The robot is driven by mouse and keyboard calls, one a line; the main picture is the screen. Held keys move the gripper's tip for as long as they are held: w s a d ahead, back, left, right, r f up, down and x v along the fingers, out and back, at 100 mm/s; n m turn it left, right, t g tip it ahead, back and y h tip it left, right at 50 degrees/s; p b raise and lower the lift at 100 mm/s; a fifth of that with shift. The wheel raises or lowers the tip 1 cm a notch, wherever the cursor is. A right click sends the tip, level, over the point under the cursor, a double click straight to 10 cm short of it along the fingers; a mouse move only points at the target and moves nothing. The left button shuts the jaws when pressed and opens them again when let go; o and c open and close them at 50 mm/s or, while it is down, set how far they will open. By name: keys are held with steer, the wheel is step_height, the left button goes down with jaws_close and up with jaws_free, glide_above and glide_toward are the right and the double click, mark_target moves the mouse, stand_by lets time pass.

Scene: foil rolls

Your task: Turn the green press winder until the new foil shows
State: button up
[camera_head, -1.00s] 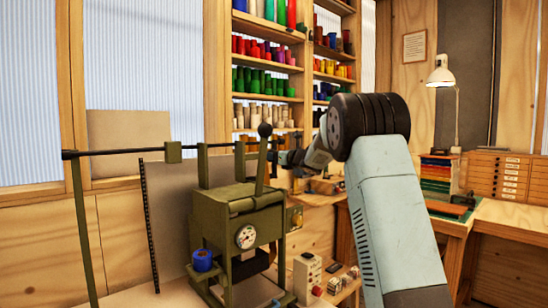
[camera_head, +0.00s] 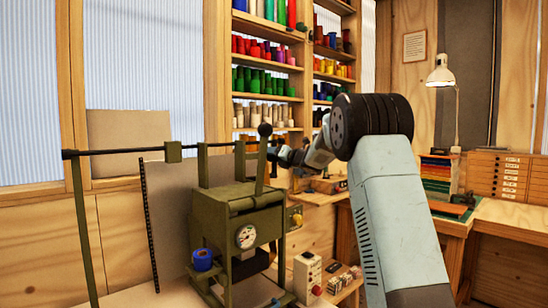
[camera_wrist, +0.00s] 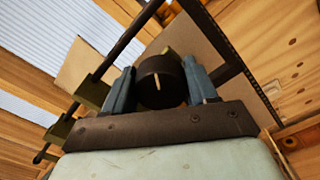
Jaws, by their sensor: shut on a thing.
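The green press (camera_head: 240,215) stands left of centre in the head view, with a round gauge on its front. A dark rod (camera_head: 120,151) runs across its top through green brackets. In the wrist view, my gripper (camera_wrist: 163,85) is shut on a round dark knob (camera_wrist: 160,80) that has a pale line on its face, with one finger on each side. The knob is at the end of the rod on the press. In the head view, my gripper (camera_head: 277,153) is small and partly hidden behind the press lever (camera_head: 263,158). I see no foil clearly.
A blue roll (camera_head: 203,259) sits at the press's lower left. A small control box (camera_head: 307,274) stands at its right. Shelves (camera_head: 268,98) of coloured rolls fill the back wall. A desk with a lamp (camera_head: 443,75) is at the right.

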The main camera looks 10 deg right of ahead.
steer(key=m, duration=0.6)
steer(key=shift+d+f+m, duration=0.1)
steer(key=shift+d+m, duration=0.15)
steer(key=shift+m, duration=0.05)
steer(key=m, duration=0.4)
steer(key=shift+w+f, duration=0.1)
steer(key=shift+f, duration=0.05)
steer(key=shift+d+f+m, duration=0.1)
steer(key=shift+m, duration=1)
steer(key=shift+f, duration=0.1)
steer(key=o, duration=0.8)
steer(key=shift+o, duration=0.9)
steer(key=v, duration=1.3)
steer(key=shift+s, duration=0.3)
steer(key=shift+d, duration=0.1)
